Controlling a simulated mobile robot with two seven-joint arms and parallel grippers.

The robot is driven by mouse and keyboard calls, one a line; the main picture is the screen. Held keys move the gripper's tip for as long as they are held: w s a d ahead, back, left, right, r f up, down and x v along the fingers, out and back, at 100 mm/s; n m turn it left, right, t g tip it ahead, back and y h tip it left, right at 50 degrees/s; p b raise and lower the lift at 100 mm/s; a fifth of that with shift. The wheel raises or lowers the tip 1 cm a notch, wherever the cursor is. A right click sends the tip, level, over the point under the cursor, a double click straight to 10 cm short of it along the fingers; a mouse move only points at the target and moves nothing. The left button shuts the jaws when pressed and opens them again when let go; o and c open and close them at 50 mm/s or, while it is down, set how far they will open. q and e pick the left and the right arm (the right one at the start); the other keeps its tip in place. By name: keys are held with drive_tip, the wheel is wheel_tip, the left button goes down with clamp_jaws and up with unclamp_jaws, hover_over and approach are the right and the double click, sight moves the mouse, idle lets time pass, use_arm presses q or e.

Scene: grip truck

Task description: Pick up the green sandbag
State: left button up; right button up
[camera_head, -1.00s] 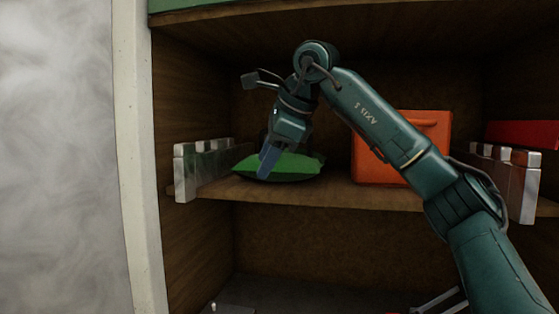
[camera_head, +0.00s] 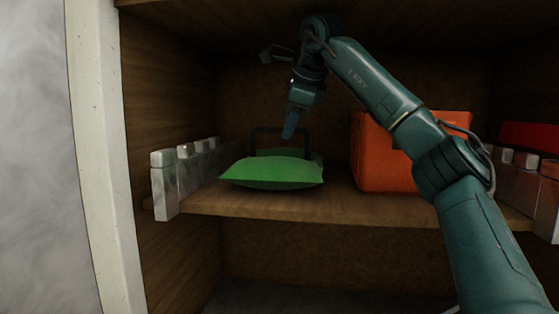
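The green sandbag (camera_head: 275,172) lies on the wooden shelf, left of its middle. My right gripper (camera_head: 289,126) points down above the sandbag, near the right side of the handle. My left gripper is not in view.
An orange box (camera_head: 373,160) stands right of the sandbag, partly behind my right arm. A notched grey rail (camera_head: 178,178) stands at the shelf's left end, and another (camera_head: 516,180) at the right. A red object (camera_head: 528,138) is far right. A side wall bounds the left.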

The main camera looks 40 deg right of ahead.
sight(280, 130)
drive_tip(key=w, duration=0.1)
drive_tip(key=w+p, duration=0.1)
drive_tip(key=w+d+p, duration=0.1)
drive_tip(key=shift+w+r, duration=0.2)
drive_tip(key=shift+r, duration=0.05)
drive_tip(key=x, duration=0.2)
drive_tip(key=shift+w+f, duration=0.15)
drive_tip(key=shift+f, duration=0.2)
drive_tip(key=shift+w+d+f, duration=0.15)
drive_tip(key=shift+w+f, duration=0.1)
drive_tip(key=shift+f, duration=0.1)
clamp_jaws()
idle(0.5)
